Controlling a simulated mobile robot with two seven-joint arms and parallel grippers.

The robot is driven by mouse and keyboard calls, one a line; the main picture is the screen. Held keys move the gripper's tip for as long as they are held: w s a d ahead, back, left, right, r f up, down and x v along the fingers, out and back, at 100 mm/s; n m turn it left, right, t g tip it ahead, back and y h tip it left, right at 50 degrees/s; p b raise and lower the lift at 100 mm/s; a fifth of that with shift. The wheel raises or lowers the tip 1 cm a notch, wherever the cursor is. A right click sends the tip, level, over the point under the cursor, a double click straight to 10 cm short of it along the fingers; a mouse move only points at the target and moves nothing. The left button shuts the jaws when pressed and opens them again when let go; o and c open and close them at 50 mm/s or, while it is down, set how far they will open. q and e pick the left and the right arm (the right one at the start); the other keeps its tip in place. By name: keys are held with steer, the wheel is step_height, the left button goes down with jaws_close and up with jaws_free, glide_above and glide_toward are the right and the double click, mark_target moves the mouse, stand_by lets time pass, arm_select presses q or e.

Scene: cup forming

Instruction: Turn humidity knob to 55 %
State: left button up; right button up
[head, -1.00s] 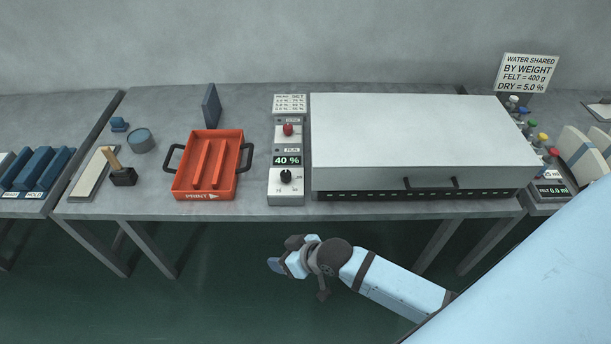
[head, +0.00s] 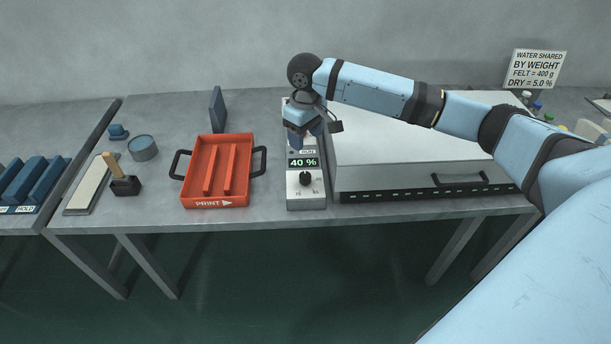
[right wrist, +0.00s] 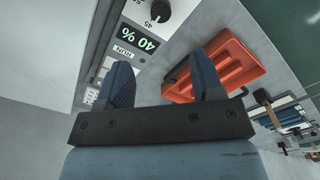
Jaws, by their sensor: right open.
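The black humidity knob (head: 305,179) sits low on the pale control panel (head: 306,202), below a display (head: 303,162) that reads 40 %. In the right wrist view the knob (right wrist: 158,11) is at the top edge and the display (right wrist: 137,38) appears turned over. My right gripper (head: 306,143) is over the upper part of the panel, above the display, apart from the knob. Its two blue fingers (right wrist: 164,86) are spread with nothing between them. It hides the panel's upper part, including the red button. My left gripper is not in view.
A red tray (head: 212,203) marked PRINT stands left of the panel. A large white-lidded box (head: 400,165) stands close on its right, under my right arm.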

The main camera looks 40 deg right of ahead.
mark_target(305, 175)
step_height(305, 175, down, 14)
steer(key=shift+a+r, duration=0.1)
steer(key=shift+r, duration=0.15)
